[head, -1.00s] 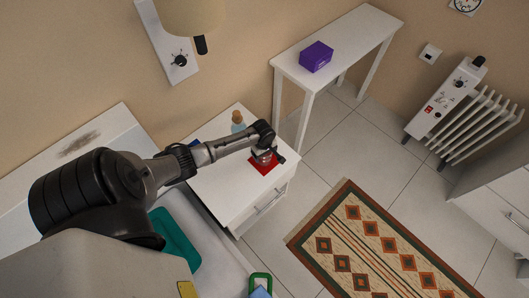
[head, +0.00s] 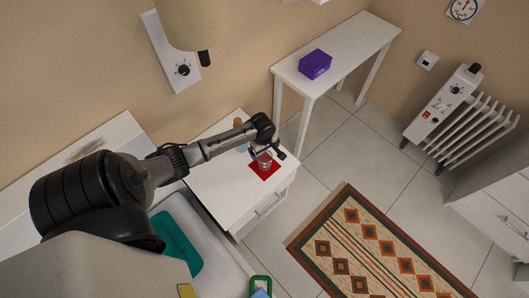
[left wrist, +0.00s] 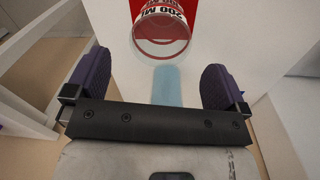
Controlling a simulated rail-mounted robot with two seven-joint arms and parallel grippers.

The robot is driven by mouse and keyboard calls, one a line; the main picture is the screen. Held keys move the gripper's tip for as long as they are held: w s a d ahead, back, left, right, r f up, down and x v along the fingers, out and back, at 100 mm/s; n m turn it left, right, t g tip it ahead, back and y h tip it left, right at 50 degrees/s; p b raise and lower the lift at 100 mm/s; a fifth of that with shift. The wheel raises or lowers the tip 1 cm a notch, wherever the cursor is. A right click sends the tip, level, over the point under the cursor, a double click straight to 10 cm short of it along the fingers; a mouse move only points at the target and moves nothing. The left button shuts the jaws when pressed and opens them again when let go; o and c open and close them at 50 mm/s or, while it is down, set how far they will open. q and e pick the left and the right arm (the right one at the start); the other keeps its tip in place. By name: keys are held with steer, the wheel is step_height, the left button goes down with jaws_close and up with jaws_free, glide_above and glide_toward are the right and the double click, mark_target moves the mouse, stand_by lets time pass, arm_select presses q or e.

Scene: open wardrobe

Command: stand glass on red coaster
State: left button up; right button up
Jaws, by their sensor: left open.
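A small clear glass (head: 264,161) stands on the red coaster (head: 269,174), on top of the white bedside cabinet. In the left wrist view the glass (left wrist: 161,28) shows at the top edge with "200 ML" print on it, and red of the coaster (left wrist: 190,8) lies behind it. My left gripper (head: 266,153) is open beside the glass. In the left wrist view its two purple fingers (left wrist: 157,78) are spread wide with nothing between them, and the glass lies beyond their tips, apart from them. My right gripper is not in view.
A cork-topped bottle (head: 239,124) stands behind my left wrist on the cabinet (head: 225,200). A teal item (head: 175,242) lies on the bed at left. A purple box (head: 315,64) sits on the white side table (head: 345,45). The cabinet's front right is clear.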

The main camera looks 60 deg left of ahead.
arm_select(q)
steer(key=s+d+r+m+t, duration=0.1)
steer(key=s+d+r+m, duration=0.1)
steer(key=s+d+m, duration=0.55)
steer(key=s+d+r+m, duration=0.3)
steer(key=d+m, duration=0.2)
steer(key=d, duration=0.5)
steer(key=s+d+r+m+t, duration=0.2)
steer(key=s+d+r+m, duration=0.5)
steer(key=s+r+m, duration=0.1)
steer(key=shift+d+r+p, duration=0.4)
steer(key=shift+r+p, duration=0.05)
steer(key=shift+r, duration=0.15)
